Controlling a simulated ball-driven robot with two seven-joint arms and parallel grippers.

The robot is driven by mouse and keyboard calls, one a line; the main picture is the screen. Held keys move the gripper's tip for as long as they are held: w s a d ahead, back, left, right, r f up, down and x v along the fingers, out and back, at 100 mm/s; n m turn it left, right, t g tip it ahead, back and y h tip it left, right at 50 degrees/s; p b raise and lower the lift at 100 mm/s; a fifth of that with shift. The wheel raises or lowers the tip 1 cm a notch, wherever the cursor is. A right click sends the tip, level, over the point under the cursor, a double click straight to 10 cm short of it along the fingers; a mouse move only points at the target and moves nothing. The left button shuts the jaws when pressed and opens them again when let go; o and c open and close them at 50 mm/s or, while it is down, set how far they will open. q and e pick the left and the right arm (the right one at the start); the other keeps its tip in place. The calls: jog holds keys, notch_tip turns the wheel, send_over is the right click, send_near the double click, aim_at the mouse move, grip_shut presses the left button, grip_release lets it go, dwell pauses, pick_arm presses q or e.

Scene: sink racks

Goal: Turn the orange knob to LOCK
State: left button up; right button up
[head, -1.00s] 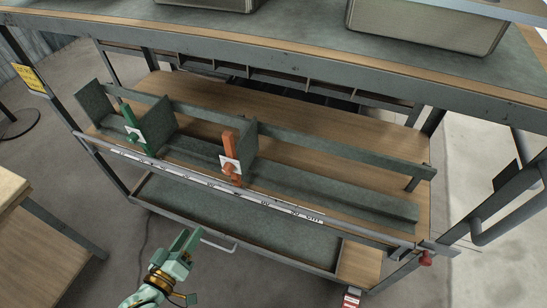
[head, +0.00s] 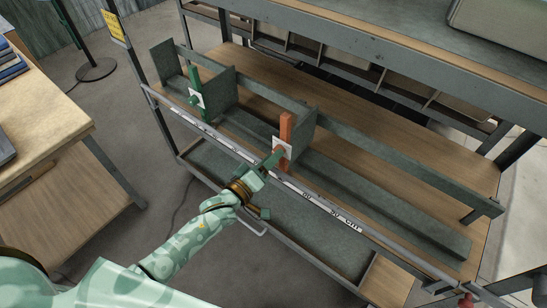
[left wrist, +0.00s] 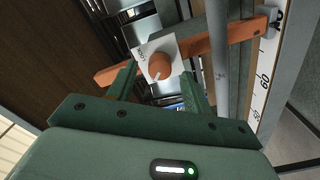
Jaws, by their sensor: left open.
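The orange knob (left wrist: 160,66) is round, with a white pointer line, on a white plate (left wrist: 150,48) with small dark lettering that I cannot read surely. The plate is fixed to an orange upright (head: 286,127) on the rack's lower shelf. My right gripper is out of view.
A green upright (head: 195,80) with its own white plate stands left of the orange one. A grey divider (head: 303,135) and a long rail (head: 400,155) lie behind. A white scale strip (head: 320,205) runs along the front edge. A wooden table (head: 50,120) is at left.

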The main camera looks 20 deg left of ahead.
pick_arm(q)
jog(key=shift+x, duration=0.85)
jog(key=c, duration=1)
jog(key=shift+o, duration=0.2)
jog(key=m+p, duration=0.2)
jog(key=m, duration=1.5)
jog(key=shift+s+m, duration=0.1)
jog(key=shift+m, duration=0.3)
